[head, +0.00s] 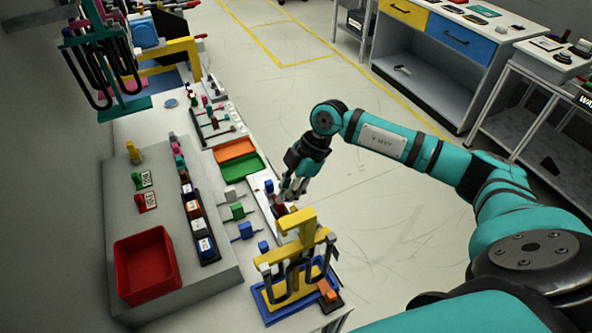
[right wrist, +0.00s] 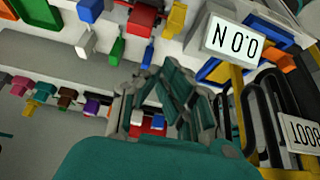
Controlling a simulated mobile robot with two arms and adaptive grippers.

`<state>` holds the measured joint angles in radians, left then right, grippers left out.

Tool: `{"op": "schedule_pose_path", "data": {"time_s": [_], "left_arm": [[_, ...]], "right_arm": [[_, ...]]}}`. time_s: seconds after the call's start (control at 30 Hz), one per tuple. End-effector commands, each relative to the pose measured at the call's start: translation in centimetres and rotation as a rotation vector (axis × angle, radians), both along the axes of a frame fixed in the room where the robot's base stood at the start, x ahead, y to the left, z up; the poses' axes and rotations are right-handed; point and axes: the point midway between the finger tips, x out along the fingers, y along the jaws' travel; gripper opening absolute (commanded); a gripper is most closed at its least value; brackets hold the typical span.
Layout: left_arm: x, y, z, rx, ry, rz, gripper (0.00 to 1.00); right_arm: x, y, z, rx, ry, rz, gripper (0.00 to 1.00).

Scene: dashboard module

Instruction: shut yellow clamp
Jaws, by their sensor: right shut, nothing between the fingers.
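A small yellow clamp-like part (right wrist: 176,20) shows at the top of the right wrist view, beside a red part (right wrist: 146,18). I cannot tell whether it is open or shut. In the head view I cannot pick it out clearly; the yellow cable stand blocks part of that area. My right gripper (head: 285,194) points down over the bench's right edge, near a blue block, just behind the yellow stand. Its fingers, also in the wrist view (right wrist: 165,88), are shut and empty, apart from the yellow part. My left gripper is not in view.
A yellow stand with black cables (head: 298,262) stands close in front of my right gripper. A red bin (head: 147,265) sits on the grey raised panel at left. Green (head: 237,212) and blue (head: 245,231) clamps line the bench. Open floor (head: 390,230) lies to the right.

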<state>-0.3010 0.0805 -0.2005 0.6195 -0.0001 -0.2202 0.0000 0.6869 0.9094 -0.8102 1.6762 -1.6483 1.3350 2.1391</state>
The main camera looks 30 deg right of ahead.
Motion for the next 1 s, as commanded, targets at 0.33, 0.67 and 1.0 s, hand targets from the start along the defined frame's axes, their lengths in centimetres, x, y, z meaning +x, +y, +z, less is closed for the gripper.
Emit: {"op": "schedule_pose_path", "data": {"time_s": [0.33, 0.67, 1.0], "left_arm": [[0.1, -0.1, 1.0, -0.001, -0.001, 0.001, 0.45], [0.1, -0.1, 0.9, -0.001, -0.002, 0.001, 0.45], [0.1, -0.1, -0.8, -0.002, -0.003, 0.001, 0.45]], "right_arm": [[0.0, -1.3, -3.3, -0.002, 0.001, -0.003, 0.00], [0.0, -1.3, -3.5, -0.001, 0.000, -0.002, 0.00], [-0.2, -3.1, -5.0, 0.201, -0.008, -0.008, 0.00]]}}
